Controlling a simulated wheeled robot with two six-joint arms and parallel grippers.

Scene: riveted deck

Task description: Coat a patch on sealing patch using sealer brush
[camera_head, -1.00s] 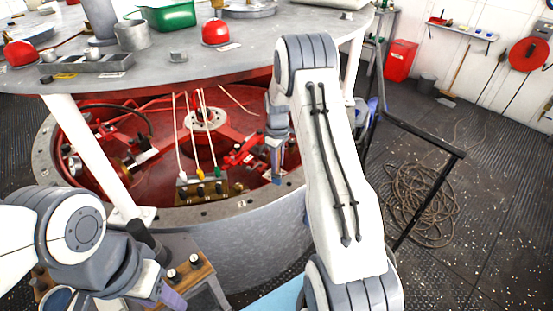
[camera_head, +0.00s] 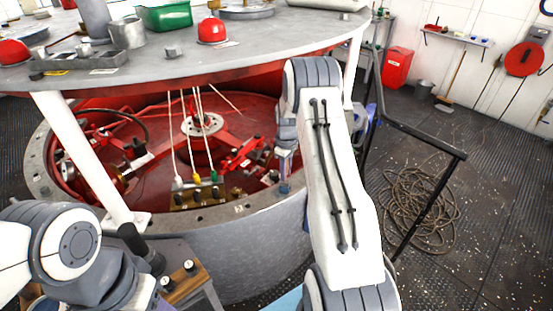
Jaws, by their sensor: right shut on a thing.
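My right arm reaches forward over the rim of the red drum (camera_head: 240,207). Its gripper (camera_head: 285,180) points down near the inner right edge and is shut on a small, thin thing, probably the sealer brush, mostly hidden by the jaws. I cannot make out the sealing patch for certain. My left arm is folded at the lower left; its gripper is too hidden there to read.
The grey round top (camera_head: 180,70) carries a green bin (camera_head: 168,16), a red dome (camera_head: 211,30) and a metal cup (camera_head: 127,33). A wooden block (camera_head: 195,197) with cables sits in the drum. A black railing (camera_head: 410,132) and coiled rope (camera_head: 415,210) are at right.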

